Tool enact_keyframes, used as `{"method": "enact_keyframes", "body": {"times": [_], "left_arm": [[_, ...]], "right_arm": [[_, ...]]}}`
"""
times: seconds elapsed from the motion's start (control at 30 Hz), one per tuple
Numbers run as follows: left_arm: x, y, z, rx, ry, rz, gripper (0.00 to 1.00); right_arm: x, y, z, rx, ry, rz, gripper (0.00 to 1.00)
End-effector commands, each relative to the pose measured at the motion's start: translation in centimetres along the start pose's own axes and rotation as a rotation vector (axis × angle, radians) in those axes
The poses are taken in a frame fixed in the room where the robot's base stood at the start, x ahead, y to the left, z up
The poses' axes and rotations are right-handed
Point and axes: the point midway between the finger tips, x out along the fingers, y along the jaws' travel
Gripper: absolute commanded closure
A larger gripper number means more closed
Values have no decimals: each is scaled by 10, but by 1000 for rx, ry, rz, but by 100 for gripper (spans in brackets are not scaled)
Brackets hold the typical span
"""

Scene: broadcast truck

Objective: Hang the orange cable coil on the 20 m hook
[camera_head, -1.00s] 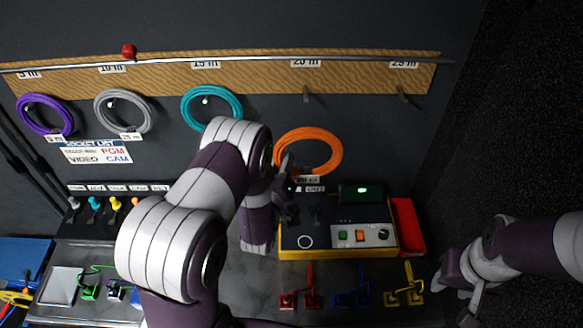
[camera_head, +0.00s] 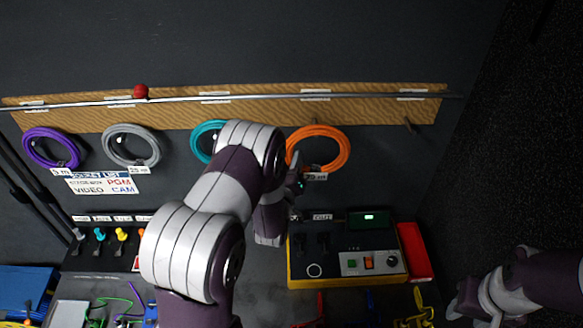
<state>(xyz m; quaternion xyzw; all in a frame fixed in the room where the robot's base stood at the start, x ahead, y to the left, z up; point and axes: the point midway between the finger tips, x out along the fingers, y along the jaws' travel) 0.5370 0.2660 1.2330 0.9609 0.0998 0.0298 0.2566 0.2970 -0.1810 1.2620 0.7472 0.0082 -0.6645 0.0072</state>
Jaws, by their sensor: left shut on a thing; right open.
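The orange cable coil (camera_head: 341,138) is up against the wooden hook board (camera_head: 385,113), below the label that read 20 m in the earlier view. My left gripper (camera_head: 296,180) is shut on the coil at its lower left, by its small tag. The 20 m hook is hidden behind the coil, so I cannot tell whether the coil is around it. My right gripper (camera_head: 462,308) is open and empty at the lower right, away from the board.
Purple (camera_head: 47,133), grey (camera_head: 148,135) and teal (camera_head: 201,137) coils hang to the left. A bare hook (camera_head: 410,125) is at the right. A metal rail (camera_head: 250,97) with a red knob (camera_head: 141,91) crosses the board.

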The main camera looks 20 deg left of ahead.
Motion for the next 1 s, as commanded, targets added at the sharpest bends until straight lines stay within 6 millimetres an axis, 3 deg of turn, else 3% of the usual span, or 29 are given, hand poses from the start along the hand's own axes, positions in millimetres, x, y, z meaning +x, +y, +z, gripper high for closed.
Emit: {"method": "enact_keyframes", "body": {"times": [0.73,1.0], "left_arm": [[57,-14,-3,0,4,2,100],[66,-25,11,0,4,2,100]], "right_arm": [[10,0,1,0,0,0,57],[35,0,4,0,0,0,57]]}}
